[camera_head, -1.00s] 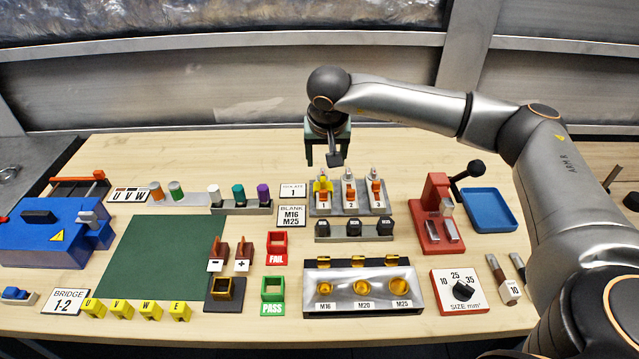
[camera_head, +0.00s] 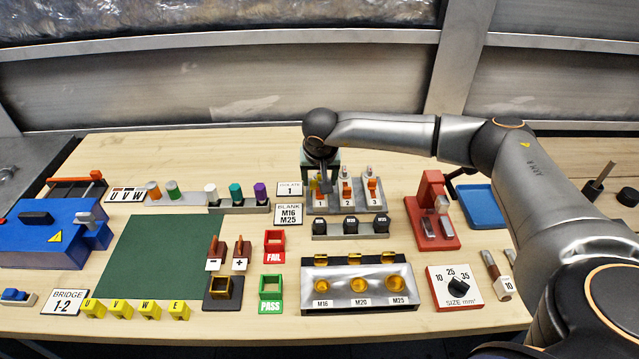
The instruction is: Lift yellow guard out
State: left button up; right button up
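The yellow guard (camera_head: 315,185) is at switch 1 on the grey three-switch panel (camera_head: 347,208) at the back of the table. Only a small part of it shows beside my gripper. My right gripper (camera_head: 325,183) points down over switch 1, with its fingers at the guard. It hides most of the guard and switch, and I cannot tell whether the fingers are closed on it. Orange switches 2 (camera_head: 346,189) and 3 (camera_head: 372,188) stand to the right. My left gripper is not in view.
An ISOLATE 1 card (camera_head: 290,189) lies left of the panel. A rack of dark plugs (camera_head: 350,229) stands in front. A red press (camera_head: 432,215) and blue tray (camera_head: 482,206) are to the right. A green mat (camera_head: 160,255) lies clear on the left.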

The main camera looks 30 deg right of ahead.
jog(key=c, duration=0.9)
jog(key=shift+r, duration=0.15)
jog(key=shift+c, duration=0.2)
jog(key=shift+r, duration=0.2)
notch_tip(320, 180, up, 2)
jog(key=shift+r, duration=0.1)
jog(key=s+a+r+b, duration=0.1)
jog(key=s+a+r, duration=0.7)
jog(key=s+r, duration=0.2)
jog(key=shift+s+b, duration=0.4)
jog(key=shift+s, duration=0.45)
